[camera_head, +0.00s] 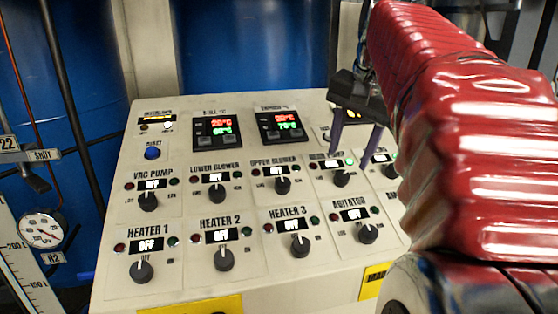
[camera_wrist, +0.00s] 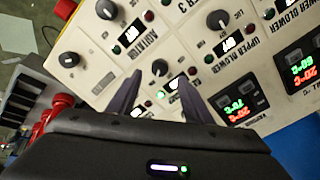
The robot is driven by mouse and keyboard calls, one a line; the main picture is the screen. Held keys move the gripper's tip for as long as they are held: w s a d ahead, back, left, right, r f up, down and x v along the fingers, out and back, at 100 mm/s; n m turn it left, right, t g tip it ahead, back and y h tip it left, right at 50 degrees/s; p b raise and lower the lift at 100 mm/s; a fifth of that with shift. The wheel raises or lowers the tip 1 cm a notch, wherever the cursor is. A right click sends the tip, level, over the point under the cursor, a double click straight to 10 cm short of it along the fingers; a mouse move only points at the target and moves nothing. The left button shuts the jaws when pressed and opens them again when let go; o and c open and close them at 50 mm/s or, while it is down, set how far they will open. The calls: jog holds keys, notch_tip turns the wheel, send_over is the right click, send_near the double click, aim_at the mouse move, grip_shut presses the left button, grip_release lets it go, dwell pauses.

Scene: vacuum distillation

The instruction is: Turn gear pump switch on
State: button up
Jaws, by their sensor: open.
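The gear pump switch appears to be the black knob (camera_head: 342,179) in the upper switch row, right of the upper blower switch. Its label is partly covered by a finger and too blurred to read surely. The green lamp beside it looks bright. My gripper (camera_head: 349,158) is open above this switch, one finger on each side of its display area. In the wrist view the knob (camera_wrist: 160,67) shows between the fingertips of my gripper (camera_wrist: 159,77), with apparent space on both sides. Contact and the knob's exact pointer angle cannot be told.
Nearby knobs are the upper blower (camera_head: 282,185), the agitator (camera_head: 368,233) and one partly hidden by my arm (camera_head: 390,171). Temperature displays (camera_head: 280,123) stand above. A red emergency-type button (camera_wrist: 64,9) is at the wrist view's upper left. Blue drums (camera_head: 240,50) stand behind.

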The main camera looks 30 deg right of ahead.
jog(key=v, duration=0.6)
jog(key=shift+r, duration=0.35)
jog(key=shift+s+a, duration=0.1)
jog(key=shift+s, duration=0.05)
